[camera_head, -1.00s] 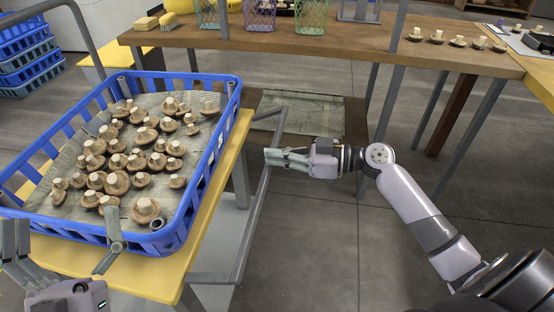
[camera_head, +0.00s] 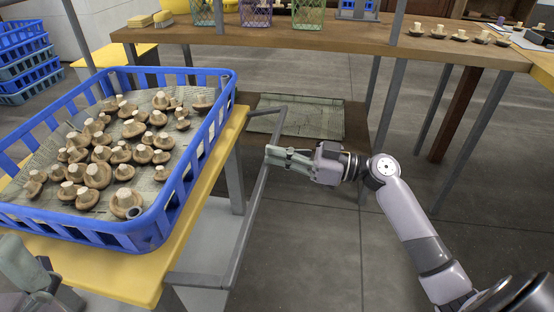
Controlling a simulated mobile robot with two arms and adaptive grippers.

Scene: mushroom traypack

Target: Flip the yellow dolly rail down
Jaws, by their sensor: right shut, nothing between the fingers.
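The yellow dolly (camera_head: 208,213) stands at the left with a blue crate on its top. Its grey rail (camera_head: 247,222) juts out from the dolly's right side into the gap before the wooden table. My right gripper (camera_head: 269,155) is shut and empty, its fingertips at the far part of the rail, overlapping it in the picture. I cannot tell whether they touch it. My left gripper (camera_head: 37,283) is at the lower left corner, partly cut off by the frame. Its fingers are too little shown to tell whether they are open.
The blue crate (camera_head: 152,229) holds paper and many mushrooms. A wooden table (camera_head: 300,38) with mesh baskets (camera_head: 257,13) crosses the back. A lower shelf with a green mat (camera_head: 310,121) lies behind the rail. Stacked blue crates (camera_head: 22,60) stand far left. Floor right of the rail is open.

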